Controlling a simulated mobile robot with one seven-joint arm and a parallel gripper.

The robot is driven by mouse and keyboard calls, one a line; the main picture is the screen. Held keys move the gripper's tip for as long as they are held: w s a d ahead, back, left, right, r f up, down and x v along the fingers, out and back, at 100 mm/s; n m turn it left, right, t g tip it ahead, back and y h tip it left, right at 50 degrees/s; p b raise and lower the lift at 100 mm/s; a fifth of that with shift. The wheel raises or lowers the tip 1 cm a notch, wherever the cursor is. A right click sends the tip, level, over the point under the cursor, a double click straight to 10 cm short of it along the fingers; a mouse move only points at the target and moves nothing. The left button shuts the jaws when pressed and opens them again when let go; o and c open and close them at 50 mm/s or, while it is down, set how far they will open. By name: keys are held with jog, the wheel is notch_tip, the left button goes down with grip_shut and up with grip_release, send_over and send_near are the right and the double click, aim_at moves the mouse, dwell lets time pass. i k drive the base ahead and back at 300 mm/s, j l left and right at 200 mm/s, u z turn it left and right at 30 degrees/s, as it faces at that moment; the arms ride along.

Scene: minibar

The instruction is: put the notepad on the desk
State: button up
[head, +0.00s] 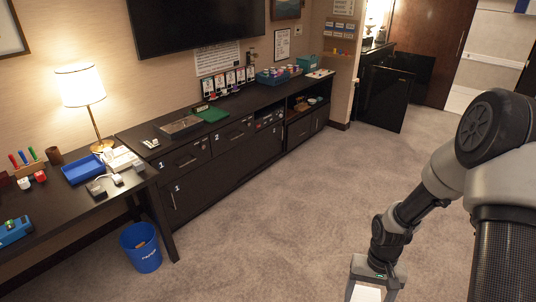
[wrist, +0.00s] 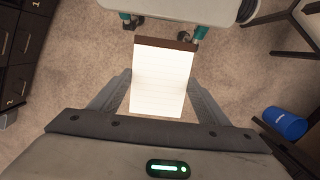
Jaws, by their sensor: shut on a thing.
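The notepad (wrist: 163,80) is a white lined pad with a dark brown band along its top edge. It sits between the two fingers of my gripper (wrist: 160,95), which is shut on it. In the head view my gripper (head: 374,286) is at the lower right, above the carpet, with the white pad (head: 367,293) cut off by the frame's bottom edge. The desk (head: 72,212) is the dark table at the left in the head view, well apart from my gripper.
On the desk are a lamp (head: 82,88), a blue tray (head: 84,168) and several small items; its front part has bare room. A blue bin (head: 141,248) stands on the floor beside it. A long dark cabinet (head: 220,160) runs along the wall. Open carpet (head: 290,215) lies between.

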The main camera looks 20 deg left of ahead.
aim_at(64, 213)
jog(key=i+l+u, duration=0.1)
jog(key=i+u, duration=0.3)
jog(key=i+l+u, duration=0.25)
jog(key=i+u, duration=0.15)
jog(key=i, duration=0.15)
jog(key=i+j+u, duration=0.1)
jog(key=u, duration=0.35)
jog(key=i+u, duration=0.45)
jog(key=i+l+u, duration=0.1)
jog(key=u, duration=0.35)
jog(key=i+u, duration=0.25)
jog(key=u, duration=0.15)
jog(key=i+l+u, duration=0.15)
jog(key=u, duration=0.2)
jog(key=i+l+u, duration=0.2)
jog(key=u, duration=0.2)
jog(key=i+l+u, duration=0.6)
jog(key=l, duration=0.4)
jog(key=i, duration=0.1)
